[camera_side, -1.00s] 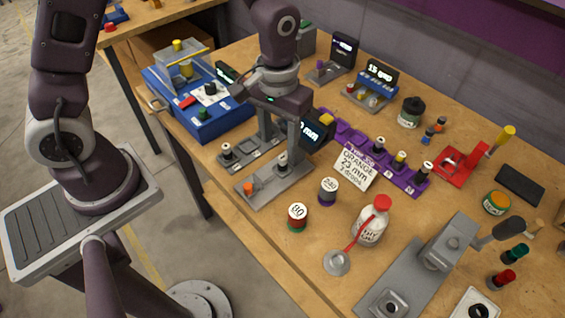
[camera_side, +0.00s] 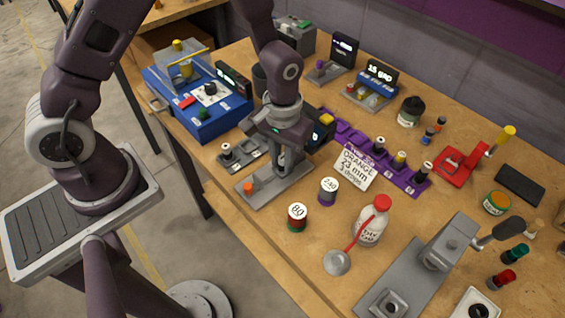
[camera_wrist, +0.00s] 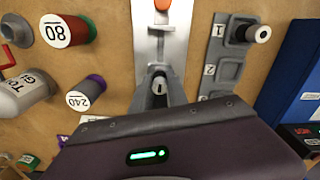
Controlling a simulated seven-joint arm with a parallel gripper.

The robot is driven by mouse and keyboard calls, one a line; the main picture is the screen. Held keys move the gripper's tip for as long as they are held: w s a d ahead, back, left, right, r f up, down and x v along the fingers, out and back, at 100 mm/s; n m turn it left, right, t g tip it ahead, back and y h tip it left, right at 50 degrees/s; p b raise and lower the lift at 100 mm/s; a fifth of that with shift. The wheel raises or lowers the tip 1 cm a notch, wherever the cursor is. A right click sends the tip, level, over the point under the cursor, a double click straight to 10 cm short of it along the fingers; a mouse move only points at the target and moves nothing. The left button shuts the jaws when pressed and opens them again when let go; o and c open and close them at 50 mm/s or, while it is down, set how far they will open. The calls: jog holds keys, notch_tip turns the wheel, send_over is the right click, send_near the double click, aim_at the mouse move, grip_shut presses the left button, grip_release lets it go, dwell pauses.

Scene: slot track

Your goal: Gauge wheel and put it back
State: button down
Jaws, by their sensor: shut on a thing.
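My gripper (camera_side: 284,170) is down at the grey gauge base (camera_side: 262,190), its fingers closed around a small light-topped wheel (camera_wrist: 159,87). The wheel is mostly hidden by the fingers; I cannot tell whether it still touches the base. An orange button (camera_side: 249,188) sits at the near end of the gauge. The gauge's dark display with a yellow part (camera_side: 325,120) is behind my gripper, its reading hidden. A grey track (camera_side: 250,158) with numbered slots lies beside the gauge. A dark wheel with a white top (camera_side: 227,150) sits in slot 1; slots 2 and 3 look empty.
Jars marked 80 (camera_side: 297,217) and 240 (camera_side: 328,190) stand to the right of the gauge. A purple rack (camera_side: 410,185) with several wheels and a card (camera_side: 355,169) are further right. A blue machine (camera_side: 200,110) stands behind left. A bottle (camera_side: 372,222) stands at the front.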

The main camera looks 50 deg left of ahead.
jog(key=shift+r, duration=0.1)
notch_tip(320, 180, up, 9)
jog(key=shift+w+a+f, duration=0.1)
jog(key=a, duration=0.4)
send_over(249, 146)
notch_tip(249, 146, down, 9)
jog(key=shift+r, duration=0.1)
jog(key=shift+f, duration=0.3)
jog(key=c, duration=1.3)
grip_release()
jog(key=shift+f, duration=0.1)
